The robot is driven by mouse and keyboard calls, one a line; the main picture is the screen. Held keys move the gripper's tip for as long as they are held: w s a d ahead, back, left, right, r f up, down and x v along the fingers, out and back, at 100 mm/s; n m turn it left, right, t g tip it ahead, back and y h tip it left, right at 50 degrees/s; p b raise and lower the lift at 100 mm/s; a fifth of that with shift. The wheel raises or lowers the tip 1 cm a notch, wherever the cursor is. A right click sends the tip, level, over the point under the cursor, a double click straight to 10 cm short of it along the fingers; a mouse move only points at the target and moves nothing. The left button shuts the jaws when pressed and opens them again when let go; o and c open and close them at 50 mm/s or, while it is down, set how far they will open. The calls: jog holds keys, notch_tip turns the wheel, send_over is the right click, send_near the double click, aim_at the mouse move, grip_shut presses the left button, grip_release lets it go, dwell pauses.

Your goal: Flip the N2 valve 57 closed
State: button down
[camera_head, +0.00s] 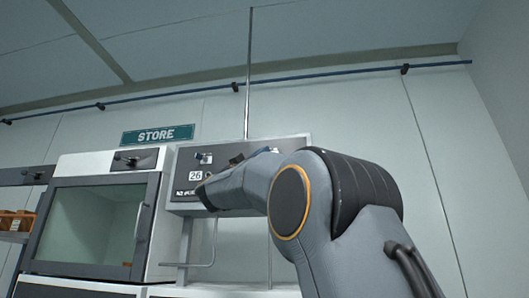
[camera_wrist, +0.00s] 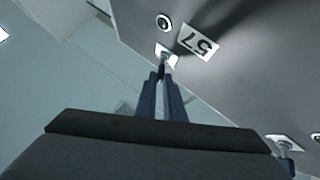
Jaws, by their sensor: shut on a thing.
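The 57 label (camera_wrist: 198,42) is a white plate with dark digits on the grey panel in the wrist view. The valve (camera_wrist: 167,54) beside it has a pale mount on the panel. My gripper (camera_wrist: 161,78) has its two dark blue fingers close together at this valve, shut on its small dark handle. The fingers hide most of the handle, so its exact angle is hard to tell. In the head view my arm covers the right part of the panel (camera_head: 290,143), and valve 57 cannot be made out there.
A 26 label (camera_head: 196,176) sits below another valve (camera_head: 203,158) on the panel's left. A second valve (camera_wrist: 284,145) shows at lower right in the wrist view. A glass-fronted cabinet (camera_head: 92,222) stands left, under a STORE sign (camera_head: 158,135).

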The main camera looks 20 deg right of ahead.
jog(key=shift+r, duration=0.1)
jog(key=c, duration=1.9)
grip_release()
jog(key=shift+s+d, duration=0.1)
jog(key=shift+d, duration=0.05)
jog(key=shift+o, duration=0.2)
jog(key=b+v, duration=0.5)
jog(key=v, duration=0.3)
